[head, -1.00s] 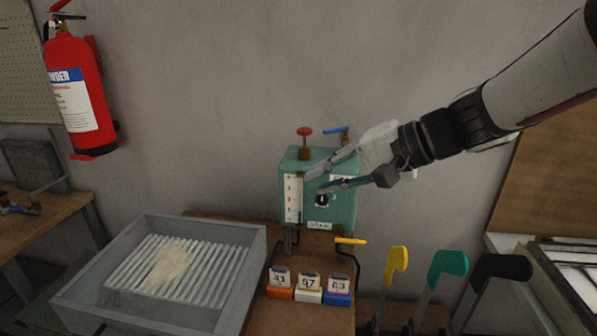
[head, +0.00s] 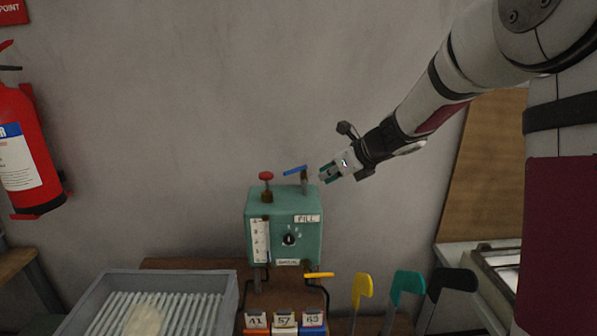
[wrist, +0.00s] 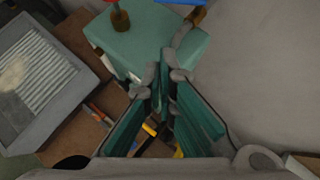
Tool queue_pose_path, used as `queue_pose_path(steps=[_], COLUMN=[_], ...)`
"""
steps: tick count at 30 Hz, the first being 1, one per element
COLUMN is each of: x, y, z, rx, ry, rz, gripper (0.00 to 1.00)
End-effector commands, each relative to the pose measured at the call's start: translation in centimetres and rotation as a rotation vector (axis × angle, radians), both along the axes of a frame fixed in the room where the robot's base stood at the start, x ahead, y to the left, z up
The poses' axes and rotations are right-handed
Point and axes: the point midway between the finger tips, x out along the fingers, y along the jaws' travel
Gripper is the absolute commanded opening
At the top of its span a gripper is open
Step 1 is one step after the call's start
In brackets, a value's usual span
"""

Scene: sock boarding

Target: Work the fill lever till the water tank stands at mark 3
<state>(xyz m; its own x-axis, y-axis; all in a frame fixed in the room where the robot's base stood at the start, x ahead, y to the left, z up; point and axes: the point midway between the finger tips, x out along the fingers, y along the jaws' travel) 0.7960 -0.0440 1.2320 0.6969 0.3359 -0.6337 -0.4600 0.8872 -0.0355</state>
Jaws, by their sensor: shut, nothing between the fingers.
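The teal water tank (head: 284,226) stands at the back of the bench against the wall. On its top right is the blue fill lever (head: 296,171), above a label reading FILL. The white level gauge (head: 260,241) with number marks is on its front left; the water level is too small to read. My gripper (head: 328,173) is to the right of the blue lever, near its height and apart from it. In the wrist view my gripper's fingers (wrist: 164,62) are together and empty, with the tank's top beyond and the blue lever (wrist: 180,2) cut off at the top edge.
A red knob (head: 266,177) stands on the tank's top left. A yellow lever (head: 319,275) sticks out below. A grey ribbed tray (head: 226,300) is at left, number cards (head: 285,320) in front. Coloured boards (head: 407,283) stand at right. The wall space above is free.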

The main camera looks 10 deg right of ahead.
Motion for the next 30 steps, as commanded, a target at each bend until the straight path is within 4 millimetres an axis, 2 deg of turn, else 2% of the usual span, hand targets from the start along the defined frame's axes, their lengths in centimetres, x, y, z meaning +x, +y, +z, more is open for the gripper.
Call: queue_pose_path(steps=[4, 8, 22, 30], x=[0.4, 1.3, 7.5, 10.2], y=[-0.4, 0.1, 3.1, 4.3], z=[-0.2, -1.1, -6.7, -5.7], rx=[0.032, 0.035, 0.034, 0.031], ry=[0.017, 0.018, 0.018, 0.016], rz=[-0.045, -0.045, -0.043, -0.043], gripper=[0.00, 0.00, 0.00, 0.00])
